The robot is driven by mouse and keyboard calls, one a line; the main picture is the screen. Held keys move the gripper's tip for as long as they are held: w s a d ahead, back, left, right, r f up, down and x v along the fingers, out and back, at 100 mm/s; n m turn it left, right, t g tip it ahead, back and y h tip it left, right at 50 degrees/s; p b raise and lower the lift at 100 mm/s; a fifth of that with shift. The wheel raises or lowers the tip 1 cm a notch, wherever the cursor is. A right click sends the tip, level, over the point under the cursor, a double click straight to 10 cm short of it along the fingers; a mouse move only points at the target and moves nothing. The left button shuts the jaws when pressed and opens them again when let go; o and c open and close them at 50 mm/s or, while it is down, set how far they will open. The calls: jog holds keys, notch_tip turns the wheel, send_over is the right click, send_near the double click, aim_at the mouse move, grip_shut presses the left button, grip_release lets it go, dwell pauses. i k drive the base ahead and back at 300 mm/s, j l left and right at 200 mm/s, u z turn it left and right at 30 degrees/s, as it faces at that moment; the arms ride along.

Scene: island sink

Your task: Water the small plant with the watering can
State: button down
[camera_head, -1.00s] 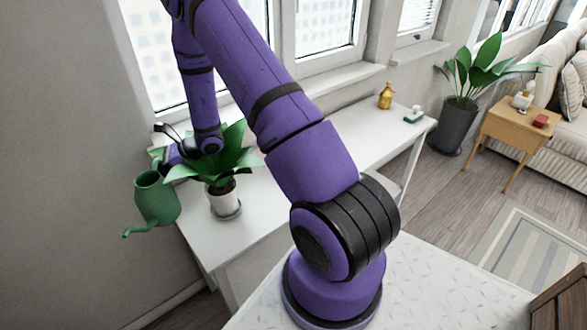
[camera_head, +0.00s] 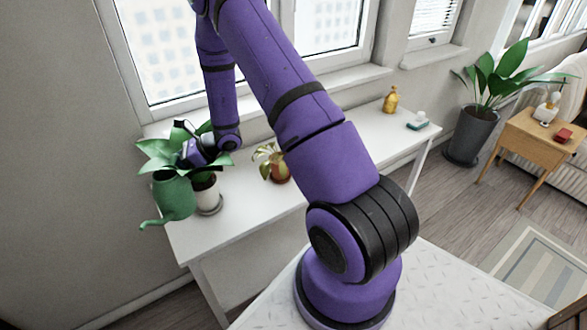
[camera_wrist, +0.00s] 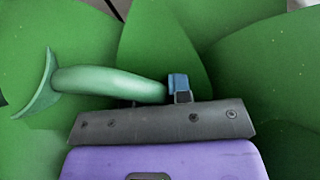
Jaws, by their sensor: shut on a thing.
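The green watering can (camera_head: 172,196) hangs in front of the left end of the white table, its spout pointing down-left. My gripper (camera_head: 188,150) is behind the can's top, among the leaves of the bigger plant. In the wrist view my gripper (camera_wrist: 180,88) is shut on the can's pale green curved handle (camera_wrist: 105,82); the can's body is mostly out of that view. The small plant (camera_head: 278,168), with yellowish leaves in a reddish-brown pot, stands on the table to the right of the can, beside my arm.
The bigger leafy plant stands in a white pot (camera_head: 206,193) right beside the can; its leaves (camera_wrist: 250,60) fill the wrist view. A gold bottle (camera_head: 390,100) and a teal item (camera_head: 418,121) stand at the table's right end. The table (camera_head: 240,215) is clear in front.

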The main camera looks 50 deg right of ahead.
aim_at(280, 174)
jog(key=k+l, duration=0.25)
jog(key=l, duration=0.15)
jog(key=i+z, duration=0.1)
jog(key=z, duration=0.25)
jog(key=i+l+z, duration=0.1)
jog(key=z, duration=0.25)
jog(key=i+z, duration=0.1)
jog(key=z, duration=0.2)
jog(key=i+j, duration=0.15)
jog(key=j, duration=0.15)
jog(key=i+j, duration=0.15)
jog(key=j, duration=0.15)
jog(key=l, duration=0.2)
jog(key=i+l+u, duration=0.1)
jog(key=i, duration=0.15)
